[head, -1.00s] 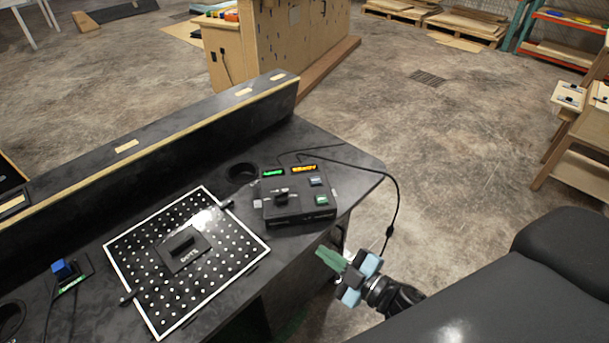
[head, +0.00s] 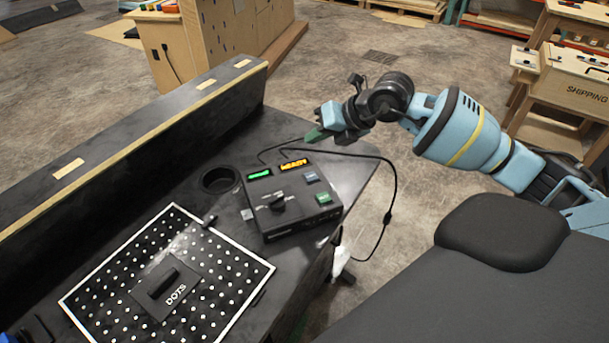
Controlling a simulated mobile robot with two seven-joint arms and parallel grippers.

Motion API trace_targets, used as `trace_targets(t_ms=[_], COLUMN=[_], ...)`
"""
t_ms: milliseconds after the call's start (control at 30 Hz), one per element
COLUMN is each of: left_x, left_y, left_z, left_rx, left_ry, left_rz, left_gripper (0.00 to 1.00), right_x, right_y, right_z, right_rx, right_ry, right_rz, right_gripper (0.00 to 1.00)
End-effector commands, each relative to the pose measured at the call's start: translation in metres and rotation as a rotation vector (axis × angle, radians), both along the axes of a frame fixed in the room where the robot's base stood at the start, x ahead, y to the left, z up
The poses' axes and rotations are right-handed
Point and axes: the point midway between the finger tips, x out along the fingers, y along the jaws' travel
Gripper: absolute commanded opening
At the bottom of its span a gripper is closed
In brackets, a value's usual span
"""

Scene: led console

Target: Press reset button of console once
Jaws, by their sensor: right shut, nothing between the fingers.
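The console (head: 290,207) is a black box at the right end of the dark desk. It has a green display (head: 259,175), an orange display (head: 295,164), a dark knob (head: 278,202), a blue-grey button (head: 311,177) and a green button (head: 324,198). The button labels are too small to read. My right gripper (head: 317,135) is shut and empty, its green fingertips pointing left. It appears raised above and beyond the console's back edge, apart from the buttons. My left gripper is not in view.
A white-framed dotted board (head: 231,262) with a DOTS block (head: 166,288) lies left of the console. A round hole (head: 219,180) and a long raised ledge (head: 130,150) are behind. A black cable (head: 392,192) loops off the desk's right edge.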

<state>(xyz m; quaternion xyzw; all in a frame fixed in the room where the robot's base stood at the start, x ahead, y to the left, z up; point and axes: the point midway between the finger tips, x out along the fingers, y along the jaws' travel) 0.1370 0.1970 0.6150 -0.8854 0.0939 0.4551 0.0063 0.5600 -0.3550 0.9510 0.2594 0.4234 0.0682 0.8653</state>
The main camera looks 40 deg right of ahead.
Motion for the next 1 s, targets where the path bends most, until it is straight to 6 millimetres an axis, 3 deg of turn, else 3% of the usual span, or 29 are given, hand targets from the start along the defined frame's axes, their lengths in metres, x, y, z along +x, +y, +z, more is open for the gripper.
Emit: trace_targets(t_ms=[467, 1000], left_x=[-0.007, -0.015], left_y=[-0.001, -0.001], left_z=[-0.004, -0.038], left_rx=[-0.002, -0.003], left_ry=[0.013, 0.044], left_rz=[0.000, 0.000], left_gripper=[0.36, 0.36], right_x=[0.000, -0.001], right_y=[0.000, 0.000], right_z=[-0.005, -0.064], right_rx=[-0.001, 0.000], right_ry=[0.001, 0.005], right_rz=[0.000, 0.001], right_gripper=[0.00, 0.00])
